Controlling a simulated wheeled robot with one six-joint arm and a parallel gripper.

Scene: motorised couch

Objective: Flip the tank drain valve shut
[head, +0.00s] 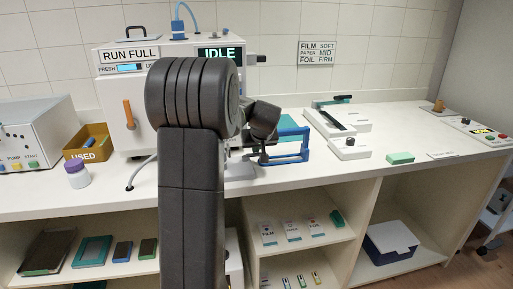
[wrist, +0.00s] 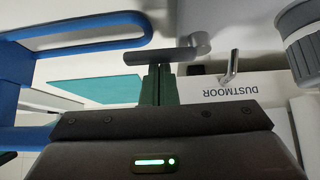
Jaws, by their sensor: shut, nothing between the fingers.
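In the wrist view a dark grey flat lever with a round end (wrist: 165,53) lies across the picture just beyond my fingertips; it looks like the drain valve's handle. My gripper (wrist: 159,68) has its dark green fingers shut together with nothing between them. The fingertips are at or very near the lever's middle; I cannot tell whether they touch. In the head view my gripper (head: 263,158) is low in front of the white machine (head: 112,84), mostly behind my own arm. The valve cannot be made out there. The machine's screen reads IDLE.
A blue frame (head: 290,148) stands right of my gripper and fills the wrist view's left side (wrist: 70,36). A grey ribbed cylinder (wrist: 303,45) and a small metal spout (wrist: 232,66) are on the right there. A USED bin (head: 72,143) and purple-capped jar (head: 77,174) stand left.

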